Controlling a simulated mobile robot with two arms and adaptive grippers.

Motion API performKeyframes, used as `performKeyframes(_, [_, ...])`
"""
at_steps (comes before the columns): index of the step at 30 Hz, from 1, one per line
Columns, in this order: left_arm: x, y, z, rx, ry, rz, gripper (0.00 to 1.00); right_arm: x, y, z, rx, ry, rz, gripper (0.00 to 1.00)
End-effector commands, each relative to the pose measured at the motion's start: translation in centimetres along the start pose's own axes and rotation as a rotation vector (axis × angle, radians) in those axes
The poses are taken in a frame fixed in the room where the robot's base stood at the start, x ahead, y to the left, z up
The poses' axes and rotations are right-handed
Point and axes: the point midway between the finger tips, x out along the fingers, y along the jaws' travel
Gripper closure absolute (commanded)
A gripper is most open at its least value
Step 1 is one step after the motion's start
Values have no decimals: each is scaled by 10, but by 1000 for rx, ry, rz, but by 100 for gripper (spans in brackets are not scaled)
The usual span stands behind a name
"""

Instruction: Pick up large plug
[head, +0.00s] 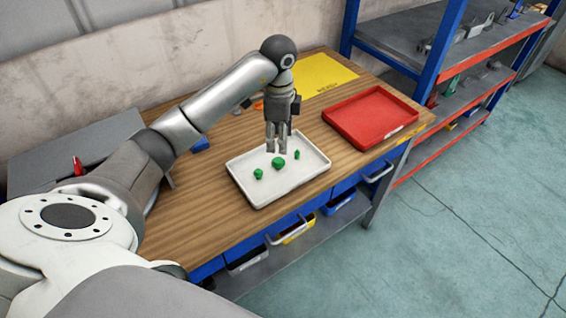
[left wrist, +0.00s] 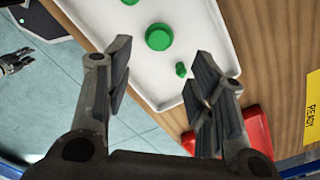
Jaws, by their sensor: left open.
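The large plug (head: 278,163) is a green round piece, the biggest of the green parts in the white tray (head: 236,178). It also shows in the left wrist view (left wrist: 158,37), just beyond the gap between the fingertips. My left gripper (head: 277,150) points down above the tray with its fingers apart and nothing between them. In the left wrist view its two fingers (left wrist: 163,55) stand wide open, apart from the plug. What looks like my right gripper (left wrist: 14,62) shows small at the left edge of the left wrist view; its jaws are unclear.
A smaller green plug (head: 258,174) lies left of the large one and another (head: 297,155) lies right. A red tray (head: 352,131) stands right of the white tray, and a yellow mat (head: 324,72) lies behind. A shelf rack (head: 440,62) stands on the right.

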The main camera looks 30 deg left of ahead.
Motion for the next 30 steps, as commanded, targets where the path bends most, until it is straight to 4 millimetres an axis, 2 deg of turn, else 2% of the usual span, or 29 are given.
performKeyframes(4, [25, 1, 0, 2, -1, 5, 50, -6, -1, -1, 0, 0, -1, 60])
performKeyframes(11, [42, 1, 0, 5, 0, 3, 50, -10, -3, -2, 0, 1, -4, 60])
performKeyframes(17, [70, 4, 3, 5, -1, 7, 50, -26, -3, -3, 0, 1, -4, 60])
performKeyframes(21, [87, 3, 2, 5, 1, 3, 50, -27, -3, -3, 0, 1, -4, 60])
performKeyframes(29, [92, 2, 3, 6, 0, 1, 50, -26, -3, -3, 0, 1, -4, 60])
performKeyframes(30, [92, 2, 3, 6, 0, 1, 52, -26, -3, -3, 0, 1, -4, 60])
